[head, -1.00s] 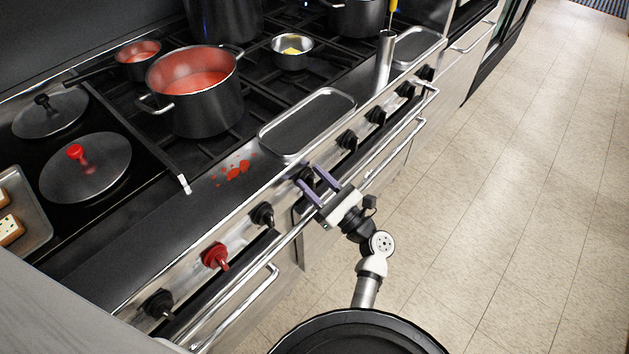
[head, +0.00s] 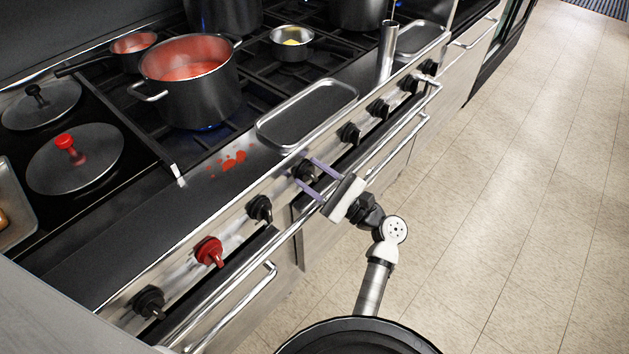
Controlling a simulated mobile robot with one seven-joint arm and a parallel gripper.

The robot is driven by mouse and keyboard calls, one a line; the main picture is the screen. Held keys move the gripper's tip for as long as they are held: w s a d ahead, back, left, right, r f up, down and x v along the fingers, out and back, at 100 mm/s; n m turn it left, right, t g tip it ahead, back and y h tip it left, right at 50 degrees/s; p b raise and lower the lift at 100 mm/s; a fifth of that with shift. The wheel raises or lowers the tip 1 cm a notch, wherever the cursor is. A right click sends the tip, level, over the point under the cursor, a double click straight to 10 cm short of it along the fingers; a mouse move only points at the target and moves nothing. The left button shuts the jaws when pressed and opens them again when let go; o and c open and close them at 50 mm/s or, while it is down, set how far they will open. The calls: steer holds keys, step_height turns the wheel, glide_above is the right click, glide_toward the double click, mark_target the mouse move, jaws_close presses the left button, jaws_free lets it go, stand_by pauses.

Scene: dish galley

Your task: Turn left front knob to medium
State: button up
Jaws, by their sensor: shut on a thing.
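A row of knobs lines the front panel of the range. My gripper (head: 304,172) reaches the panel from the front right, and its two purple fingers are shut on a black knob (head: 303,169), one finger on each side. This knob sits between another black knob (head: 260,208) to the lower left and a black knob (head: 349,133) to the upper right. The fingers partly hide the held knob, and its pointer setting cannot be read. A large pot of red sauce (head: 200,95) stands on the left front burner, with a blue glow under it.
A steel rail (head: 225,301) runs along the front below the knobs. A red knob (head: 209,251) and a black knob (head: 149,303) sit further left. A shallow tray (head: 307,112) and red spills (head: 232,163) lie on the ledge. The tiled floor (head: 520,200) at right is clear.

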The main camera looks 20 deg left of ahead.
steer(key=n, duration=0.2)
steer(key=n+g+b, duration=0.1)
steer(key=n, duration=0.1)
steer(key=n+g+h+b, duration=0.1)
steer(key=n, duration=0.1)
steer(key=shift+a+f, duration=0.1)
steer(key=shift+f, duration=0.2)
steer(key=shift+s+n+g+h+b, duration=0.1)
steer(key=shift+n+g+h+b, duration=0.3)
steer(key=shift+n, duration=0.65)
steer(key=shift+n+g+h+b, duration=0.2)
steer(key=shift+n+g+b, duration=0.35)
steer(key=shift+n, duration=0.5)
steer(key=shift+r, duration=0.1)
steer(key=o, duration=1)
steer(key=shift+c, duration=0.2)
steer(key=d+f+b, duration=0.2)
steer(key=d, duration=1.1)
steer(key=shift+d, duration=0.3)
